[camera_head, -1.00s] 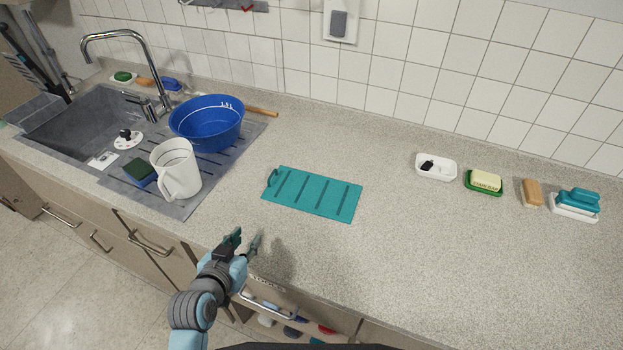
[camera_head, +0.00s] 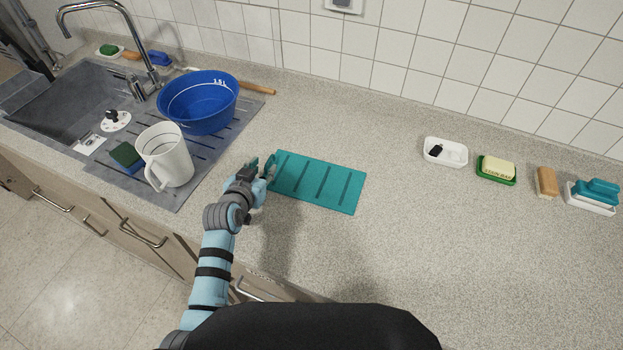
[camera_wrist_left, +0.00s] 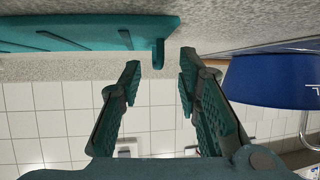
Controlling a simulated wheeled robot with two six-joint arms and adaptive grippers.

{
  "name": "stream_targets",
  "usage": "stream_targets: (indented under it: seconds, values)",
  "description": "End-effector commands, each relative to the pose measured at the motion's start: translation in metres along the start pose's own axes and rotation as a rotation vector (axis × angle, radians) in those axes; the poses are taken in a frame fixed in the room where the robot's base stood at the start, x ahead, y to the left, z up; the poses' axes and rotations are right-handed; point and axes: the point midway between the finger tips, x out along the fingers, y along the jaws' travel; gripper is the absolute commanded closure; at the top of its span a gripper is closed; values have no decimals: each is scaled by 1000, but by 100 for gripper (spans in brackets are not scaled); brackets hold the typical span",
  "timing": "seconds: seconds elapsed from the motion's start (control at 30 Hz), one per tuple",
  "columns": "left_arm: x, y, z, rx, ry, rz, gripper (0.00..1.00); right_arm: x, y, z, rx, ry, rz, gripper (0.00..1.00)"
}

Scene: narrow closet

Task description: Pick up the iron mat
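The iron mat is a flat teal mat (camera_head: 318,182) with dark stripes, lying on the counter. A small hanging loop sticks out at its left end. My left gripper (camera_head: 263,168) is at that left end, its fingers pointing away from me. In the left wrist view, which looks upside down, the mat (camera_wrist_left: 80,32) is at the top left, and its loop shows near the gap between the fingertips. The left gripper (camera_wrist_left: 160,66) is open there, with a clear gap between its fingers. I cannot tell whether a finger touches the loop. My right gripper is not in view.
Left of the gripper, a white jug (camera_head: 165,158) and a blue basin (camera_head: 198,104) stand on the grey draining area beside the sink (camera_head: 65,110). Soap and brushes line the right back. A tiled wall bounds the counter. The counter right of the mat is clear.

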Motion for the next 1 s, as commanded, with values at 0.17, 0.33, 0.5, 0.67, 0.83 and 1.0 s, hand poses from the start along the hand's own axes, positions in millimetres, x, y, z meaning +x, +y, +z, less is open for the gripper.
stream_targets:
  seconds: [0.17, 0.33, 0.5, 0.67, 0.83, 1.0]
  values:
    - [22, 0, 2, 0, -1, -1, 69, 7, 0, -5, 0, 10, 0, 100]
    - [22, 0, 1, -1, 0, -1, 69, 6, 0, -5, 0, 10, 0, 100]
    - [21, 0, 1, -1, 0, -1, 96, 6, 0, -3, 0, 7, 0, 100]
    - [21, 0, 1, -1, -1, 0, 100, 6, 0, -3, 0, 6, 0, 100]
    - [21, 0, 1, -2, -2, 0, 100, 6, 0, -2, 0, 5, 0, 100]
    - [21, 0, 1, -2, -2, 0, 100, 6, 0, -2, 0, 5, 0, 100]
